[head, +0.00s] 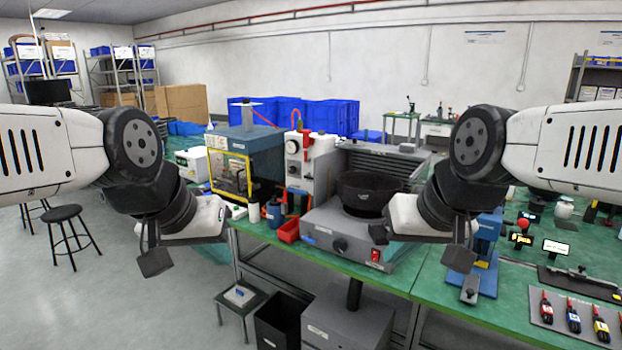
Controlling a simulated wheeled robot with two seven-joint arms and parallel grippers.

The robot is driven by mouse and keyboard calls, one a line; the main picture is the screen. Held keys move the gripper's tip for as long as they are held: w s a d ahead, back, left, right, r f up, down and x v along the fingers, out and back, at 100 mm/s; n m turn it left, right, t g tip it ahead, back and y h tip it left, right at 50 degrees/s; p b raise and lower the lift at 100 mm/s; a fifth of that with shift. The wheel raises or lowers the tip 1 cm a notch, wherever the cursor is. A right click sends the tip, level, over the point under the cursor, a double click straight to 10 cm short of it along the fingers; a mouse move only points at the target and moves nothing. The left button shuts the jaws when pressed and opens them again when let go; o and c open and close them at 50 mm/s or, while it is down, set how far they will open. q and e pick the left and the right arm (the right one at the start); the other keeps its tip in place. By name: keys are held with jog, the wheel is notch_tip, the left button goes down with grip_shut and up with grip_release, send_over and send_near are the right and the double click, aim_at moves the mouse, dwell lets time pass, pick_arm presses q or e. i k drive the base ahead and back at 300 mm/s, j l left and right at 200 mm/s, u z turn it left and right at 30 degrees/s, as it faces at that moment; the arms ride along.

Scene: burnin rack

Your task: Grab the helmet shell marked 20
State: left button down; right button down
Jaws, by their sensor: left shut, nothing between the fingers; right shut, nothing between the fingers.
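I cannot make out a helmet shell with the number 20 in the head view. A dark bowl-shaped thing (368,192) sits on a grey bench machine; no number 20 can be read on it. My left gripper (155,262) hangs at the left, over the floor in the picture, shut and empty. My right gripper (460,258) hangs in front of the green bench at the right, shut and empty. Both are apart from the bowl-shaped thing. My arms hide parts of the bench.
The green bench (400,275) carries the grey machine (325,232), a yellow-and-blue cabinet (245,155), a red bin (289,231) and small tools. A black bin (281,322) and a low stool (240,294) stand below. A round stool (63,213) is at left. Floor at left is open.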

aim_at(367, 194)
jog(key=i+l, duration=0.15)
jog(key=i, duration=0.35)
jog(key=i+l, duration=0.1)
jog(key=i, duration=0.4)
